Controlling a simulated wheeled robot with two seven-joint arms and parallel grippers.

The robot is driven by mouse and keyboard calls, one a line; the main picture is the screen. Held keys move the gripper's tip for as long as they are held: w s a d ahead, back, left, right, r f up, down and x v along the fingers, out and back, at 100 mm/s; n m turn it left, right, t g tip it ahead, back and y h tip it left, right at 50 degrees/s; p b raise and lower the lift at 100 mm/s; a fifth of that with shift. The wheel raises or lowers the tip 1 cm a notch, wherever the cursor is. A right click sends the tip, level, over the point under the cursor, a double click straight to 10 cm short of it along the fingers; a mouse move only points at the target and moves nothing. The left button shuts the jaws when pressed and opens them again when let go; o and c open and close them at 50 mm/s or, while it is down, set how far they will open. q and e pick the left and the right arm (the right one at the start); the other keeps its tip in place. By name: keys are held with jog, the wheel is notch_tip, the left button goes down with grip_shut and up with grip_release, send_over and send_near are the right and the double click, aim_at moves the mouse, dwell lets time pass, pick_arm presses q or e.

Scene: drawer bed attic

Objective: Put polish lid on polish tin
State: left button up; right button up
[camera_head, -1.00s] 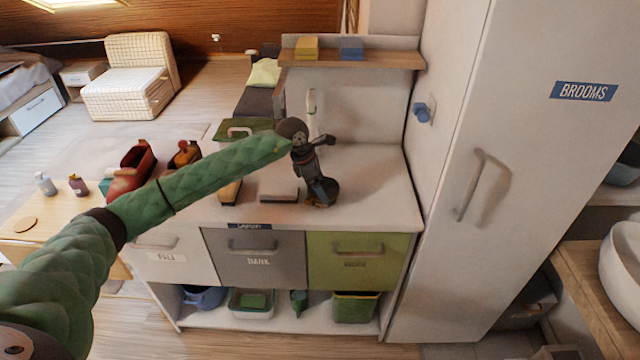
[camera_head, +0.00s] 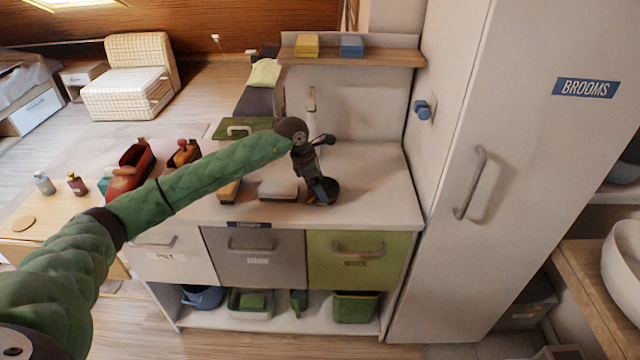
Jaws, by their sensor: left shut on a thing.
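My left gripper (camera_head: 320,193) points down at the right part of the counter top, with its green-sleeved arm crossing from the left. It is shut on a small dark round thing (camera_head: 332,187), which I take to be the polish lid. The thing is low, at or just above the counter. I cannot make out the polish tin apart from it; the gripper and the dark colours hide whether the two touch. My right gripper is out of view.
The counter (camera_head: 375,200) is clear to the right of the gripper. A grey block (camera_head: 278,190) and an orange-brown brush (camera_head: 229,191) lie left of it. A shelf (camera_head: 370,58) stands behind, and the tall brooms cabinet (camera_head: 500,150) bounds the right.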

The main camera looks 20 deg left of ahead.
pick_arm(q)
jog(key=o, duration=0.7)
jog(key=shift+a+r, duration=0.1)
